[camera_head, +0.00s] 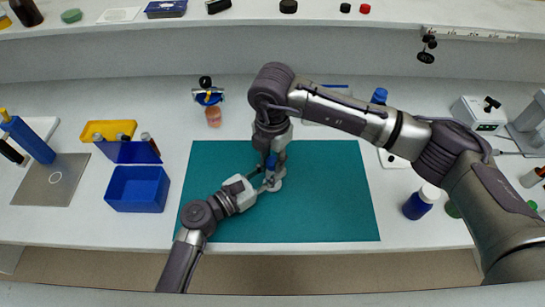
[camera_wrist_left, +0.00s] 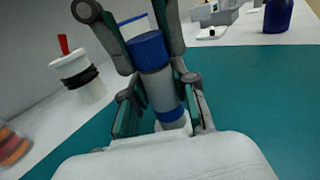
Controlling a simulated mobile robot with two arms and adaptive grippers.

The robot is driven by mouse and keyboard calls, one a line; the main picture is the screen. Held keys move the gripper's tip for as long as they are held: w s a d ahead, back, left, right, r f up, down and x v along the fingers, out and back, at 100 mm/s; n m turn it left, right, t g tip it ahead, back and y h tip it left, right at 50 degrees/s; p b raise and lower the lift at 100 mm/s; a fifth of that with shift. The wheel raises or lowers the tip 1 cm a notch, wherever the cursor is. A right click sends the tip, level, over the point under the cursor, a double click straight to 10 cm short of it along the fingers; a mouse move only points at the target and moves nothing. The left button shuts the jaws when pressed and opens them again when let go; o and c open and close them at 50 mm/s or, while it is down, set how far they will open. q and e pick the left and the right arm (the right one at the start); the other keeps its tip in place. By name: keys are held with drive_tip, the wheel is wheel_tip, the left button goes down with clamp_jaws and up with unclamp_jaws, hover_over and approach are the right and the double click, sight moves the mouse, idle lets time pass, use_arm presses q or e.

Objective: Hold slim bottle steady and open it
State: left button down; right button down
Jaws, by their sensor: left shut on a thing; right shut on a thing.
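The slim bottle (camera_wrist_left: 160,88) stands over the teal mat (camera_head: 325,195), with a grey body, a blue band low down and a blue cap (camera_wrist_left: 149,49). In the head view the cap (camera_head: 271,161) shows between my two grippers. My left gripper (camera_wrist_left: 160,108) is shut on the bottle's body from the side, a finger on each flank. My right gripper (camera_head: 272,154) reaches down from above and is shut on the cap; its fingers also show on both sides of the cap in the left wrist view (camera_wrist_left: 140,45). A white piece shows under the bottle, partly hidden.
A blue bin (camera_head: 137,190) and a yellow tray (camera_head: 108,131) stand left of the mat. A blue bottle with a white cap (camera_head: 416,206) stands to its right. A small jar (camera_head: 213,117) is behind the mat. The mat's front right is clear.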

drive_tip(key=n, duration=0.7)
drive_tip(key=shift+n, duration=0.4)
drive_tip(key=n, duration=0.5)
use_arm(q)
drive_tip(key=shift+f, duration=0.1)
use_arm(e)
drive_tip(key=n, duration=1.3)
drive_tip(key=shift+r, duration=0.1)
drive_tip(key=n, duration=0.7)
drive_tip(key=shift+n, duration=0.3)
drive_tip(key=n, duration=0.4)
drive_tip(key=shift+n, duration=0.4)
drive_tip(key=n, duration=0.3)
drive_tip(key=shift+n, duration=0.4)
drive_tip(key=shift+r, duration=0.2)
